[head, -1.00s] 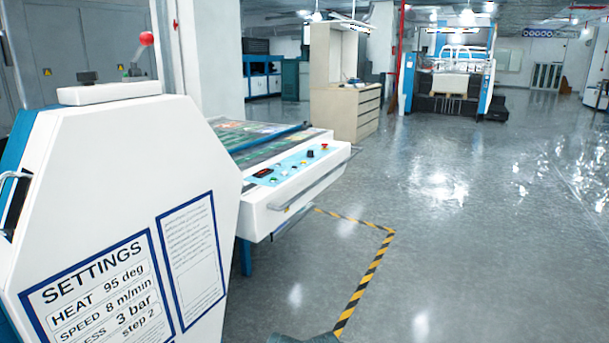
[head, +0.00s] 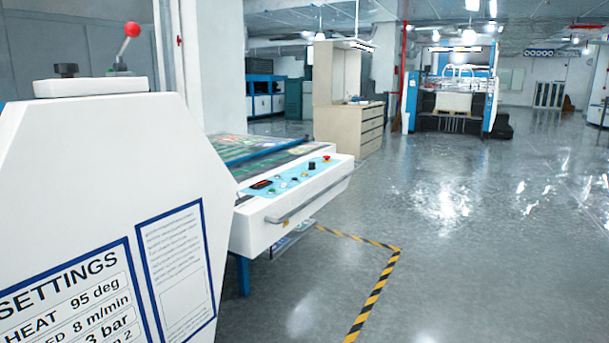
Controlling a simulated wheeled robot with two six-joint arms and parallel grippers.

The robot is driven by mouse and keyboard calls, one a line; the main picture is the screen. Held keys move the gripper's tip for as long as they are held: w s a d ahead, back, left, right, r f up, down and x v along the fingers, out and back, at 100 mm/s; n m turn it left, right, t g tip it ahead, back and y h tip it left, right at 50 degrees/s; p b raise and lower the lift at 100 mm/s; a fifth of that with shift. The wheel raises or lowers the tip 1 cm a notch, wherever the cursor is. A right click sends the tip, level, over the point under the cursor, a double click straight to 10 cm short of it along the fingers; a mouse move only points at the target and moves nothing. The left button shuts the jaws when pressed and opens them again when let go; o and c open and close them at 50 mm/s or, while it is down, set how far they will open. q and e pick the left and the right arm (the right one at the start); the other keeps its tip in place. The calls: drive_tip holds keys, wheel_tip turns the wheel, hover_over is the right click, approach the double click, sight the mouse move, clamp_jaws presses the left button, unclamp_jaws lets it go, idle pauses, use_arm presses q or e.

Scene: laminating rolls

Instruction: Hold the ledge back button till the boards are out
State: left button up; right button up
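The laminating machine (head: 110,180) fills the left of the head view. Its outfeed table (head: 290,229) sticks out to the right, with a light blue control panel (head: 292,178) on its end. The panel carries a dark display, several small buttons, a black knob (head: 312,166) and a red button (head: 326,157). I cannot tell which button is the ledge back button. Printed boards (head: 270,155) lie on the table behind a blue bar. Neither of my grippers is in view.
A red-knobbed lever (head: 131,30) stands on the machine's top. Yellow-black floor tape (head: 375,290) marks a corner beside the table. A beige drawer cabinet (head: 352,125) and a blue-white machine (head: 450,90) stand farther back. The floor at right is clear.

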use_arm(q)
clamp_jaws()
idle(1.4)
